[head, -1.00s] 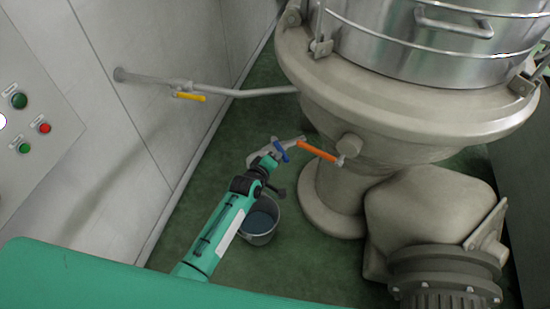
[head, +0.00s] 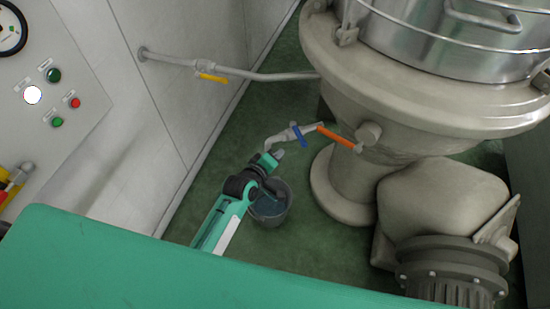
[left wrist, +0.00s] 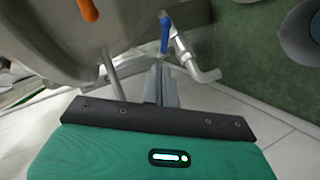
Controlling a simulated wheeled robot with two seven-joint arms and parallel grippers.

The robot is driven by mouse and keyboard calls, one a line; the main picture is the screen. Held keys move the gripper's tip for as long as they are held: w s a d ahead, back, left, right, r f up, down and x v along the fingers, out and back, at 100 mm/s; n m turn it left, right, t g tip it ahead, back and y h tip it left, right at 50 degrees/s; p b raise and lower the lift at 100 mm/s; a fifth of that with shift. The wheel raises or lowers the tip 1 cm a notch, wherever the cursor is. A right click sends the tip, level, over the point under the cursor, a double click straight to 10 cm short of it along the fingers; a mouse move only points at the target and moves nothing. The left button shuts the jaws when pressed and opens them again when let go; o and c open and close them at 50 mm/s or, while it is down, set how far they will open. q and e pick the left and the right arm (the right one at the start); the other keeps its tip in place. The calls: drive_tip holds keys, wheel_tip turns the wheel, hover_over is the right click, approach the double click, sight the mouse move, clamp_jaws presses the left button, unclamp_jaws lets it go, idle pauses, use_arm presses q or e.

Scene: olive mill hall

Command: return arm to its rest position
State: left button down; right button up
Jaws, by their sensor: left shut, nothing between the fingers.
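My left arm comes in from the lower left in the head view. Its gripper (head: 278,154) is shut and empty, just below the pipe with the blue valve handle (head: 298,137) and above the bucket (head: 271,205). In the left wrist view the shut fingers (left wrist: 160,84) point towards the separator, with the blue handle (left wrist: 165,35) and the bent grey spout (left wrist: 203,72) beyond them. I cannot tell whether the fingers touch the pipe. My right gripper is in neither view.
The large machine with a steel drum (head: 440,40) stands at the right, with an orange handle (head: 337,136) on its side. A wall pipe with a yellow handle (head: 211,77) runs to it. A control panel (head: 50,90) is on the left wall. Green floor (head: 300,95) is open between.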

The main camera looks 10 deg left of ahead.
use_arm(q)
drive_tip(key=shift+s+r, duration=0.25)
drive_tip(key=shift+s, duration=0.4)
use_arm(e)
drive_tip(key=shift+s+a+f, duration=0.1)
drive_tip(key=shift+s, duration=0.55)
use_arm(q)
drive_tip(key=s+a+f+m+g+y, duration=0.1)
drive_tip(key=s+a+f+m+g, duration=0.1)
drive_tip(key=s+f, duration=0.65)
drive_tip(key=s+a+f+m+g+y, duration=0.15)
drive_tip(key=s+f, duration=0.25)
drive_tip(key=f, duration=1)
drive_tip(key=s+a+f+m+g, duration=0.3)
drive_tip(key=s+f, duration=0.3)
drive_tip(key=f, duration=0.5)
drive_tip(key=s+a+f+m+g, duration=0.2)
drive_tip(key=s+f, duration=0.2)
drive_tip(key=s, duration=0.6)
drive_tip(key=s+a+f+m+g+y, duration=0.1)
drive_tip(key=s+f, duration=0.4)
drive_tip(key=s, duration=0.5)
drive_tip(key=s+a+f+m+g+y, duration=0.1)
drive_tip(key=s+a+f, duration=0.4)
drive_tip(key=s, duration=0.5)
drive_tip(key=shift+m+g, duration=0.85)
drive_tip(key=shift+m, duration=0.2)
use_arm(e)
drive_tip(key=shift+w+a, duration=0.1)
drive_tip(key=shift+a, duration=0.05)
